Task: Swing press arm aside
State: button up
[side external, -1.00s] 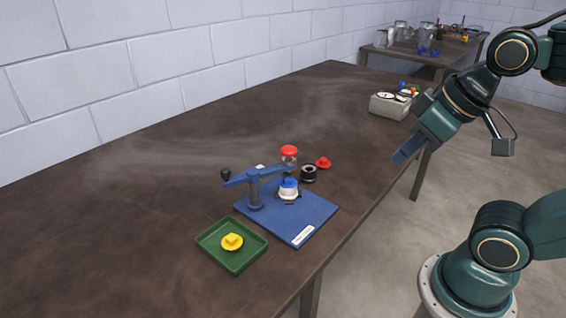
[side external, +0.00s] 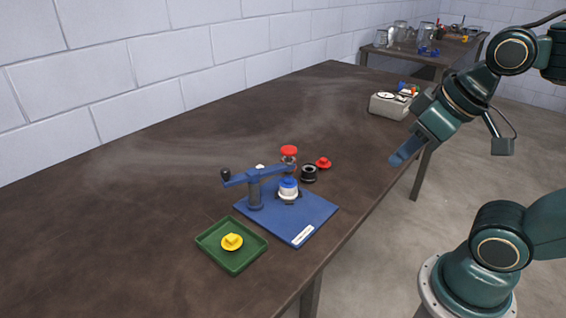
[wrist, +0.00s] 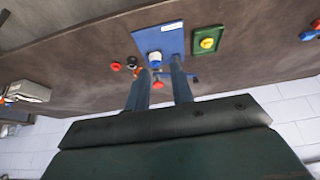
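The blue press stands on a blue base plate (side external: 305,222) on the brown table. Its blue press arm (side external: 262,174) lies across the top of an upright post (side external: 256,195). A black knob (side external: 226,174) is at the arm's left end, and the right end reaches behind and above a white part with a blue top (side external: 288,190). My gripper (side external: 398,161) is well to the right of the press, above the table's edge, touching nothing. In the wrist view its two fingers (wrist: 162,68) are apart and empty, and they partly hide the press arm.
A green tray (side external: 236,263) with a yellow part (side external: 232,242) is in front of the press. A red-topped stand (side external: 289,152), a black ring (side external: 309,173) and a red part (side external: 323,162) are behind it. A grey box (side external: 388,107) sits farther back.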

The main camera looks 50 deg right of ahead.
jog(key=o, duration=0.3)
jog(key=shift+w+r, duration=0.1)
jog(key=shift+w, duration=0.1)
jog(key=shift+o, duration=0.2)
jog(key=w+a+r+n+g+y, duration=0.1)
jog(key=w+a+r+n, duration=0.1)
jog(key=w, duration=0.6)
jog(key=w+a+r+n+y, duration=0.1)
jog(key=w+a+r+n, duration=0.15)
jog(key=w, duration=0.55)
jog(key=n+g+y, duration=0.1)
jog(key=n, duration=0.4)
send_over(225, 170)
jog(key=s+d, duration=0.4)
notch_tip(225, 170, down, 6)
jog(key=shift+d+m, duration=0.1)
jog(key=shift+m, duration=0.15)
jog(key=shift+s+x, duration=0.1)
jog(key=shift+x, duration=3.3)
jog(key=shift+s+x, duration=0.15)
jog(key=shift+x, duration=3.25)
jog(key=shift+c, duration=0.4)
grip_shut()
